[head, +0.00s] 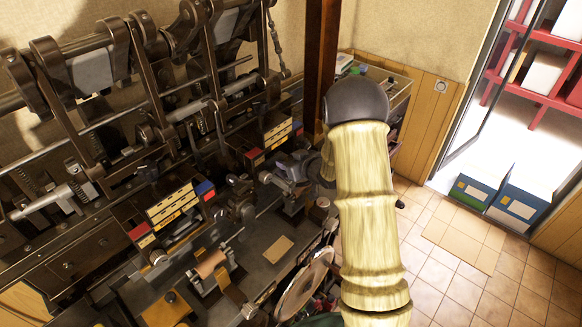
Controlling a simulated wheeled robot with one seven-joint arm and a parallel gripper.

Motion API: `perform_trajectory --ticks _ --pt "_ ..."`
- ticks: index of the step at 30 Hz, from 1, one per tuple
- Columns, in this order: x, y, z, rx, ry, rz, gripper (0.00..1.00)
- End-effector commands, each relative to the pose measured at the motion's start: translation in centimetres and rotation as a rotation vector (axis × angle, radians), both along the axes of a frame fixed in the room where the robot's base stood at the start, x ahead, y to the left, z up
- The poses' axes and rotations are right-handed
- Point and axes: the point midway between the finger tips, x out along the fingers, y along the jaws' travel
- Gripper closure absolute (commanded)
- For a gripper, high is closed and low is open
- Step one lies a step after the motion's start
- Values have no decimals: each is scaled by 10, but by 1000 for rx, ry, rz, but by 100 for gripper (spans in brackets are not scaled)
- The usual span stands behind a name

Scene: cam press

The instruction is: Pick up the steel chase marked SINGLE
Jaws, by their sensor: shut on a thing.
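My gripper (287,180) is at the bench, left of my pale yellow arm, and partly hidden by it. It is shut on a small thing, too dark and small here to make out. I cannot read the word SINGLE anywhere, so I cannot tell which piece is the marked chase. A rack of coloured blocks (172,203) in yellow, red and blue stands on the bench left of my gripper. A second such rack (279,134) stands behind it.
A large dark cam press (100,110) fills the left. A dark wooden post (322,50) rises behind my gripper. A tan card (278,250) lies on the bench, with a round disc (304,284) at its front edge. Tiled floor (455,285) is open at right.

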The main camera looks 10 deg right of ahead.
Motion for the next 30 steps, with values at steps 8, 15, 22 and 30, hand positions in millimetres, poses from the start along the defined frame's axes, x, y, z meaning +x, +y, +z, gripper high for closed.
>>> perform_trajectory --ticks 8,15,22,30 --pt "2 -1 14 3 -6 -4 100" --pt "2 -1 51 2 -12 -2 100" --pt "1 -1 107 -1 -12 -3 100" --pt "1 -1 164 1 -6 -2 100"
